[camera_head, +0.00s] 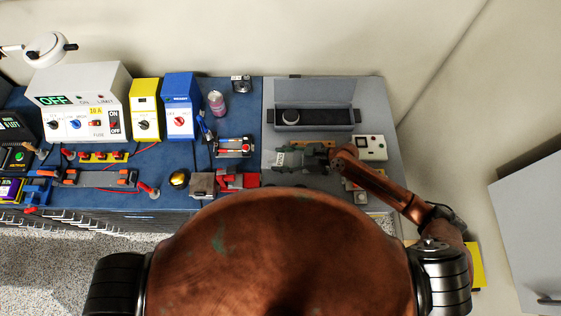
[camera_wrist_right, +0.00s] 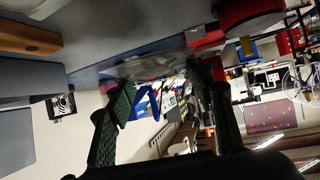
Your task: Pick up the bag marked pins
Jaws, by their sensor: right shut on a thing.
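My right gripper (camera_head: 297,159), with dark green fingers, reaches in from the right, low over the grey right part of the bench. It is shut on a small bag whose pale label (camera_head: 280,158) shows at the fingertips in the head view. The print is too small to read, so I cannot confirm that it says pins. In the right wrist view, the fingers (camera_wrist_right: 160,85) stand on both sides of a clear, blurred bag (camera_wrist_right: 150,68) next to the bench surface. I cannot tell whether the bag still touches the bench. My left gripper is not in view.
A grey open case (camera_head: 330,118) lies behind the gripper. A white device (camera_head: 371,147) stands to its right. Red parts (camera_head: 238,181) and a small vise-like tool (camera_head: 233,147) lie to the left. Blue (camera_head: 180,105) and yellow (camera_head: 145,108) boxes stand farther left.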

